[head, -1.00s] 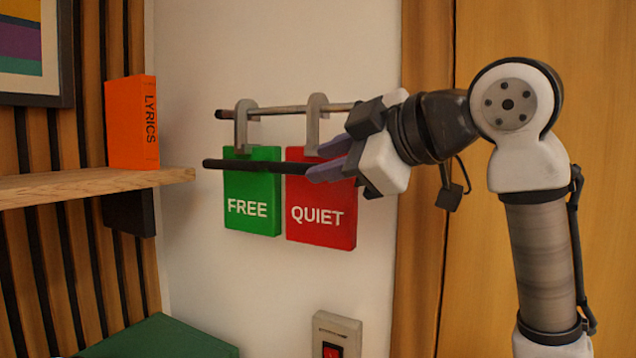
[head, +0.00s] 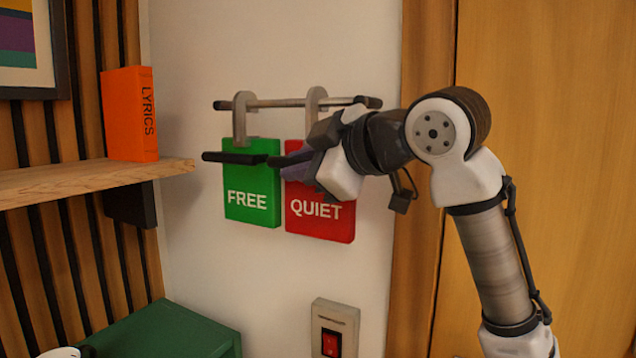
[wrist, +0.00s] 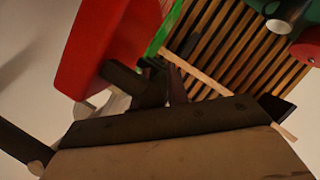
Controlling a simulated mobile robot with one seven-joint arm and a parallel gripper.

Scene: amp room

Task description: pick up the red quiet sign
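In the wrist view, the red sign (wrist: 105,45) fills the upper left, beside the dark fingers (wrist: 163,84). The fingers overlap with dark parts, so their gap is unclear. I cannot tell whether they touch the sign.
A second dark bar (head: 232,157) crosses in front of the signs. A wooden shelf (head: 85,180) with an orange LYRICS book (head: 130,115) juts in from the left. A red switch (head: 331,343) on a wall plate and a green box (head: 165,335) are below.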

